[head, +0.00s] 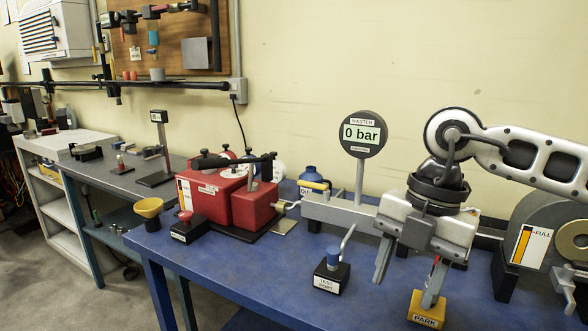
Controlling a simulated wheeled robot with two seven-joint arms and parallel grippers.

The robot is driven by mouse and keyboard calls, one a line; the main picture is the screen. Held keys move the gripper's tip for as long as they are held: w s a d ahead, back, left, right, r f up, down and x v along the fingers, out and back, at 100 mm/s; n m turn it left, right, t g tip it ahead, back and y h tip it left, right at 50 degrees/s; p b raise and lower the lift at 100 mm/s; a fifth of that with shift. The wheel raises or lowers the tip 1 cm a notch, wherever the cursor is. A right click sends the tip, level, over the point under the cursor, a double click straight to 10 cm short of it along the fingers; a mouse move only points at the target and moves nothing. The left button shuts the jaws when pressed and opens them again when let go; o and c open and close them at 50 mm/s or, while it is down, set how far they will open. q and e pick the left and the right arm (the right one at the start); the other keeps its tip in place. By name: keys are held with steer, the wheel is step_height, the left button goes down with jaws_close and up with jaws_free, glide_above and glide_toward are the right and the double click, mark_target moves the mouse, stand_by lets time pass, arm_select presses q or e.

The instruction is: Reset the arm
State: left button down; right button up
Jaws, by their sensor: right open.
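My right gripper (406,290) hangs at the right over the blue bench, fingers pointing down, open with nothing visible between them. Its right fingertip overlaps the yellow block labelled PARK (426,315) in the picture; I cannot tell whether they touch. My right arm comes in from the right edge. A grey horizontal beam (335,213) runs behind the gripper, which hides part of it. A round gauge reading 0 bar (361,134) stands on a post behind the beam. A black block labelled TEST PORT (331,279) is left of the gripper. My left gripper is out of view.
A red pump unit (252,205) with a dark lever stands on the blue bench (235,290). A yellow funnel (149,207) and a small black block with a red knob (188,228) are left of it. A grey housing marked FULL (535,225) stands right. The bench's front left is clear.

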steer(key=s+a+n+g+y, duration=0.1)
steer(key=s+a+g+y, duration=0.15)
steer(key=a+y, duration=0.75)
steer(key=s+a+g+y, duration=0.1)
steer(key=s+a+y, duration=0.3)
steer(key=a+y, duration=0.55)
steer(key=w+d+f+m+t+h, duration=0.45)
steer(key=f+m+t, duration=0.35)
steer(key=m+t, duration=0.3)
steer(key=w+d+f+m+t+h, duration=0.35)
steer(key=f+m+t+h, duration=0.3)
steer(key=m+t, duration=0.4)
steer(key=s+d+f+m+g+h, duration=0.2)
steer(key=s+d+f, duration=0.4)
steer(key=f, duration=0.5)
steer(key=s+d+f+m+g+h, duration=0.3)
steer(key=s+d+f+g+h, duration=0.2)
steer(key=s+f, duration=0.3)
step_height(320, 180, down, 3)
steer(key=shift+s+d+f+h, duration=0.1)
steer(key=shift+s+d+h, duration=0.35)
steer(key=shift+d, duration=0.1)
